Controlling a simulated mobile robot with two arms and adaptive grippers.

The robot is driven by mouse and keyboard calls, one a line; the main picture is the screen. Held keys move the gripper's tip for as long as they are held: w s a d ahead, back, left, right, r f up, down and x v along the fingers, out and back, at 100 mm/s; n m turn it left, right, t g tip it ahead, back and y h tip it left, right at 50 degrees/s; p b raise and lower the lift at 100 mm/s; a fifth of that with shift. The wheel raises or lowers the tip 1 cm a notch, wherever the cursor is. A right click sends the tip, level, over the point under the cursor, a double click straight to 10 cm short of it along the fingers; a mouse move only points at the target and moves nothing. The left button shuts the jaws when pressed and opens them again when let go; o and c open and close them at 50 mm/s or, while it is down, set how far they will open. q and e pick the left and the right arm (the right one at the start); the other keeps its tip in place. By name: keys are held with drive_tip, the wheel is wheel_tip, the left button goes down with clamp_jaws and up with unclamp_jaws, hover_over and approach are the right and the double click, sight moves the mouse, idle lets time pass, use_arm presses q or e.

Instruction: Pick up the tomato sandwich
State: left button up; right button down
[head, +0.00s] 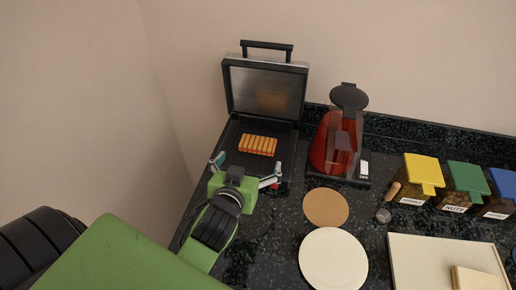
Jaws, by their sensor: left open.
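A small orange, striped, rectangular piece, which looks like the tomato sandwich (258,144), lies on the dark lower plate of an open sandwich press (243,128). The press lid stands upright behind it. My left gripper (246,171) is just in front of the sandwich, at the front edge of the press. Its fingers are spread wide, one on each side, and it appears empty. The sandwich is in full view. My right gripper is not in view.
A red blender-like jug (335,145) stands right of the press. A round brown board (326,207) and a cream plate (333,260) lie in front. Jars with yellow (424,170), green (467,178) and blue lids stand right. A pale board (445,258) lies front right.

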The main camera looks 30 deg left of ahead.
use_arm(q)
drive_tip(key=p, duration=0.2)
approach(258, 141)
drive_tip(key=x, duration=0.4)
drive_tip(key=shift+w+d+f, duration=0.15)
drive_tip(key=shift+w+d, duration=0.05)
drive_tip(key=shift+w, duration=0.05)
drive_tip(key=shift+w+a, duration=0.1)
drive_tip(key=shift+w, duration=0.15)
drive_tip(key=p+x, duration=0.1)
drive_tip(key=x, duration=0.3)
drive_tip(key=shift+a+f, duration=0.15)
drive_tip(key=shift+a, duration=0.1)
drive_tip(key=shift+w+f+p, duration=0.15)
drive_tip(key=shift+w+p, duration=0.1)
drive_tip(key=shift+p, duration=0.05)
drive_tip(key=c, duration=1.3)
